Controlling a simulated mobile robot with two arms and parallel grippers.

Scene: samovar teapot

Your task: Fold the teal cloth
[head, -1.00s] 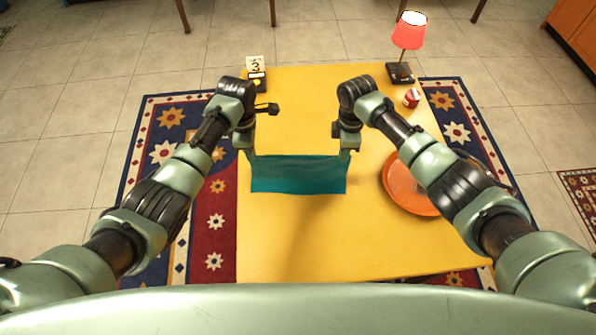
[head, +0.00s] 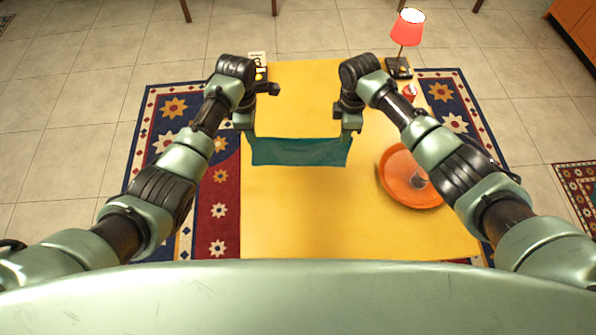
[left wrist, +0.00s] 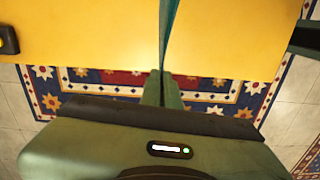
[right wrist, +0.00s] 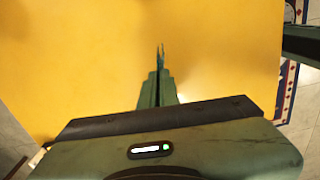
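The teal cloth (head: 300,152) hangs stretched between my two grippers above the yellow table, its upper edge sagging slightly. My left gripper (head: 248,138) is shut on its left end, and my right gripper (head: 347,137) is shut on its right end. In the left wrist view the cloth (left wrist: 168,30) shows edge-on as a thin strip running from the closed fingertips (left wrist: 163,75). In the right wrist view only a small piece of cloth (right wrist: 161,55) shows beyond the closed fingers (right wrist: 157,76). Whether the cloth's lower edge touches the table I cannot tell.
An orange plate (head: 397,195) with a small clear item on it lies right of the cloth. A red lamp (head: 408,28), a small red-and-white item (head: 409,91) and a dark item with a card (head: 258,63) stand toward the far edge. The yellow table's near middle (head: 320,215) is clear.

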